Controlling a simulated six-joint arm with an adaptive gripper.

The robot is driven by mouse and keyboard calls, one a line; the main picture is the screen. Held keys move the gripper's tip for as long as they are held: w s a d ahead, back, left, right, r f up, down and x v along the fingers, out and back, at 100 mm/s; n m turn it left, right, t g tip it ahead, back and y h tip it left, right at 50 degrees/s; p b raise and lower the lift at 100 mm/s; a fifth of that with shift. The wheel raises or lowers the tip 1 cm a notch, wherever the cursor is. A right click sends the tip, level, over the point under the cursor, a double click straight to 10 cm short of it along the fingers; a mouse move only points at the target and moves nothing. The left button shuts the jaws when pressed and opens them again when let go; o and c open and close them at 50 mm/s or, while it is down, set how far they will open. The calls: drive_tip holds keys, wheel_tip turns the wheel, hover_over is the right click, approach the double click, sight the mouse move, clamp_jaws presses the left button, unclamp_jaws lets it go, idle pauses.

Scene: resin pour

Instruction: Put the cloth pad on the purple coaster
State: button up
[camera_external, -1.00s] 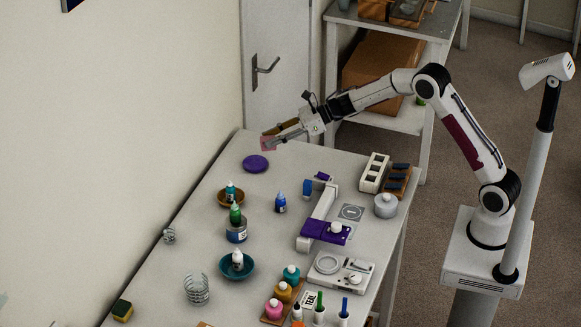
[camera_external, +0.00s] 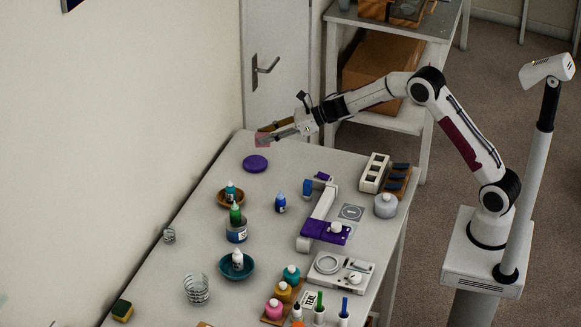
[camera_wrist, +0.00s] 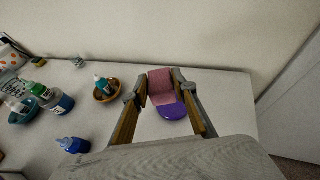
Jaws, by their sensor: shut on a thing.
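The pink cloth pad (camera_external: 263,140) is held between the fingertips of my gripper (camera_external: 270,133), above the far end of the table. In the wrist view the pad (camera_wrist: 160,85) sits between the two fingers and hides part of the purple coaster (camera_wrist: 172,110). The round purple coaster (camera_external: 255,164) lies flat on the table, just below the pad in the external view. The pad and coaster are apart in the external view, and nothing rests on the coaster.
Left of the coaster in the wrist view is a brown bowl (camera_wrist: 106,92) with a small teal bottle. A blue bottle (camera_external: 280,203) stands nearer the camera in the external view. A purple and white stand (camera_external: 325,220) is to the right. The table around the coaster is clear.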

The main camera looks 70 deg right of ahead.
sight(268, 145)
drive_tip(key=shift+f, duration=2.05)
drive_tip(key=shift+f, duration=0.1)
drive_tip(key=shift+f, duration=1.8)
drive_tip(key=o, duration=1)
drive_tip(key=shift+f, duration=0.1)
drive_tip(key=shift+s+d+r, duration=0.2)
drive_tip(key=shift+s+r, duration=0.15)
drive_tip(key=shift+s, duration=0.1)
drive_tip(key=v, duration=1.1)
